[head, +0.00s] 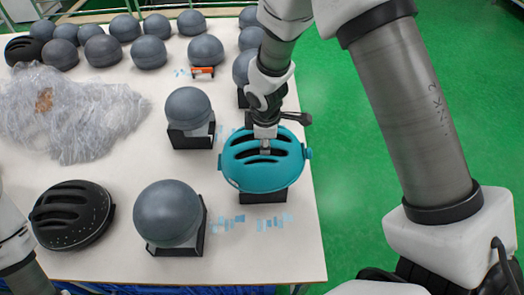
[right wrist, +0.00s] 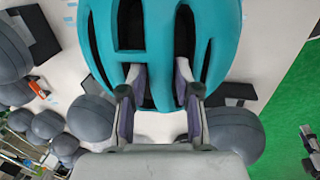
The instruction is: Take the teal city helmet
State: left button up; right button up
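The teal helmet (head: 250,172) sits over a black stand (head: 264,197) near the table's right edge, its vented top facing up. My right gripper (head: 265,148) reaches down onto the top of the helmet. In the right wrist view the helmet (right wrist: 218,50) fills the upper middle. There the right gripper's (right wrist: 158,90) fingers stand in the vents on either side of a middle rib, with their pads against it, so it looks shut on the rib. A link of my left arm shows at the lower left, but its gripper does not.
A grey ball on a stand (head: 168,213) is left of the helmet, another (head: 188,110) behind it. A black helmet (head: 72,214) and crumpled clear plastic (head: 70,112) lie further left. Several grey balls fill the table's far end. Green floor (head: 345,170) is open at right.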

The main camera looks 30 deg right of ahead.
jog(key=shift+f, duration=0.35)
jog(key=shift+s, duration=0.15)
jog(key=shift+a, duration=0.1)
grip_shut()
